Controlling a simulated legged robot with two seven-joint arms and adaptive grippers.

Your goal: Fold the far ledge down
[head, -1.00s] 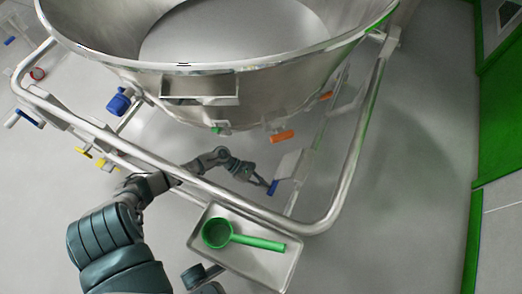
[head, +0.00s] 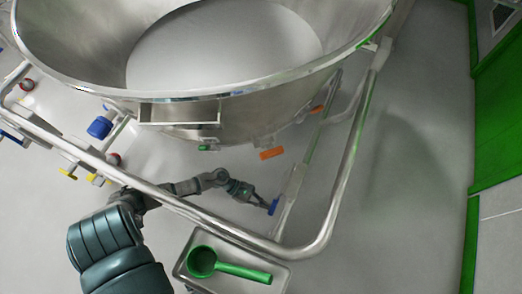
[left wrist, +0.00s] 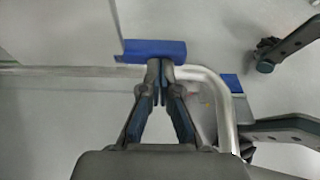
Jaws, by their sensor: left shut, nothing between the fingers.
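The far ledge (head: 290,189), a pale narrow panel with a blue edge grip (head: 273,206), shows inside the far corner of the steel tube frame in the head view. From there it looks thin and steeply angled; its exact angle is hard to tell. My left gripper (head: 264,202) reaches under the bowl with its tips at the blue grip. In the left wrist view the gripper (left wrist: 160,68) is shut and empty, its tips against or just below the blue grip (left wrist: 152,51). I cannot tell if they touch. My right gripper is not recognisable in view.
The steel tube frame (head: 340,190) runs around the large bowl (head: 240,118). A tray (head: 280,270) with a green scoop (head: 203,262) sits near me. Orange (head: 272,153), blue (head: 100,127) and yellow (head: 67,174) fittings stick out. Open floor lies to the right.

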